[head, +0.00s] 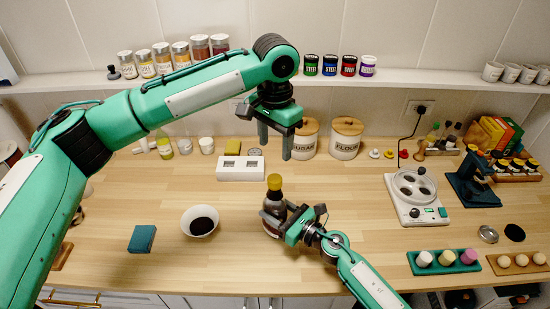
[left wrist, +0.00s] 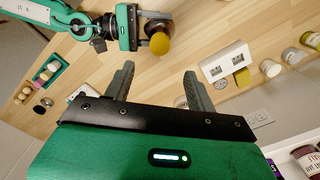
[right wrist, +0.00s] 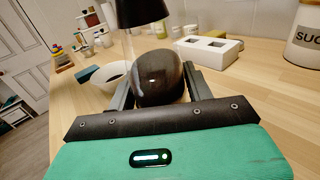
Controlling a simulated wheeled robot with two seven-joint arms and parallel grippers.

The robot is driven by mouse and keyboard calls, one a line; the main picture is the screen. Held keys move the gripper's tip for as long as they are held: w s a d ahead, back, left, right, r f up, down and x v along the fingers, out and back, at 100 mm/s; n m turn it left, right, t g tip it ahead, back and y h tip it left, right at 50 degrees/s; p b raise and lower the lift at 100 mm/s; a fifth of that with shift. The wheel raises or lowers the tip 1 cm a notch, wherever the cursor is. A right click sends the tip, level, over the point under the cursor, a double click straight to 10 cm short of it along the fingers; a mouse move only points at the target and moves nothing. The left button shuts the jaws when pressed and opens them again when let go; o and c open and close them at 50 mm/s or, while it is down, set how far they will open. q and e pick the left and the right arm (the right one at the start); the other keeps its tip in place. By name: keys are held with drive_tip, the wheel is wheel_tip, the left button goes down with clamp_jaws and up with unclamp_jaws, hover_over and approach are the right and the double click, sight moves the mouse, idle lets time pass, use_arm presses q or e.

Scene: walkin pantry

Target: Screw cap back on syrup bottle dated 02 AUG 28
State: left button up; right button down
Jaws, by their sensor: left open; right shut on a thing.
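The syrup bottle (head: 271,220) stands on the wooden counter, dark with a pale label. A yellow cap (head: 274,182) sits at its top; how tightly it sits cannot be told. My right gripper (head: 284,221) is shut around the bottle's body from the right. The dark bottle (right wrist: 157,78) also shows between its fingers in the right wrist view. My left gripper (head: 275,148) is open and empty, above the cap and apart from it. In the left wrist view the yellow cap (left wrist: 159,44) lies beyond the open fingertips (left wrist: 159,75). No date is readable.
A white bowl (head: 199,221) of dark liquid and a teal block (head: 142,239) lie left of the bottle. A white two-slot block (head: 240,168) and canisters (head: 346,139) stand behind. A hotplate-like device (head: 417,198) stands right. The counter just right of the bottle is partly clear.

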use_arm(q)
drive_tip(key=shift+r, duration=0.75)
use_arm(e)
drive_tip(key=c, duration=0.5)
unclamp_jaws()
drive_tip(key=shift+s+d, duration=0.1)
use_arm(q)
wheel_tip(320, 180, down, 4)
drive_tip(key=b, duration=0.4)
drive_tip(key=shift+f, duration=0.25)
drive_tip(key=shift+f+b, duration=0.15)
drive_tip(key=shift+b, duration=0.2)
use_arm(e)
drive_tip(key=v, duration=1.3)
drive_tip(key=shift+s+d, duration=0.2)
drive_tip(key=shift+d, duration=0.1)
